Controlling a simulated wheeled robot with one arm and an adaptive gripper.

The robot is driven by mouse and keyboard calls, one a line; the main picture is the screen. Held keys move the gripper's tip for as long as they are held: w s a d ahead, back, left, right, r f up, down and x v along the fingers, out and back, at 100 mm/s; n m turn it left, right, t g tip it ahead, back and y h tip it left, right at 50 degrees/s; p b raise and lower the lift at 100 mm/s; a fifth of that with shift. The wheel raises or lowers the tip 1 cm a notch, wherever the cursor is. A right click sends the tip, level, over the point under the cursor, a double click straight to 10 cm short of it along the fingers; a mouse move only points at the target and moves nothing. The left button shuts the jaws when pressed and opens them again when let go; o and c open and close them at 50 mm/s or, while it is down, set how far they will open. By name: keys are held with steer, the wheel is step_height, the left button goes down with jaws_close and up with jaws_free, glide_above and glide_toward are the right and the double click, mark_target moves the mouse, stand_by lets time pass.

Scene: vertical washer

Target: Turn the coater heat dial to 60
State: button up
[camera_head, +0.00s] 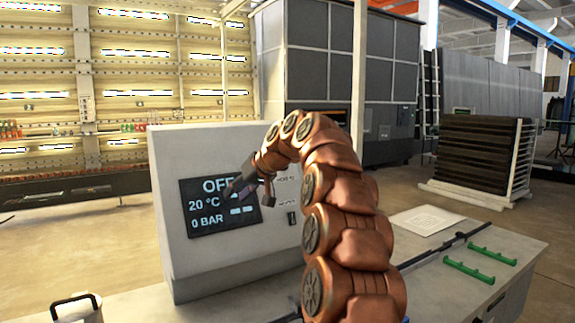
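The control box (167,205) is a pale grey cabinet standing on the worktop. Its dark display (205,225) reads OFF, 20 °C and 0 BAR. Right of the display are small labels, too small to read surely, and a small dark switch-like part (292,218). I cannot make out the heat dial; my copper-coloured arm covers part of the panel's right side. My gripper (250,194) is dark and small in view, in front of the display's upper right edge. I cannot tell whether it touches the panel, and its finger opening is unclear.
The worktop (475,235) extends right, with green handles (468,270), a dark rail and a white sheet (425,220). A white container with a dark handle (77,306) is at the lower left. A large grey machine (330,65) stands behind. The floor at left is clear.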

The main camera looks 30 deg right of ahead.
steer(key=w+d+r+t+h, duration=0.1)
steer(key=d+r+t+h, duration=0.15)
steer(key=d, duration=0.85)
steer(key=w+d+r+t+h, duration=0.2)
steer(key=d+r, duration=0.2)
steer(key=d, duration=0.7)
steer(key=p+x, duration=0.3)
steer(key=x, duration=0.4)
steer(key=shift+w+f+p, duration=0.25)
steer(key=shift+p, duration=0.15)
steer(key=shift+c, duration=0.3)
jaws_close()
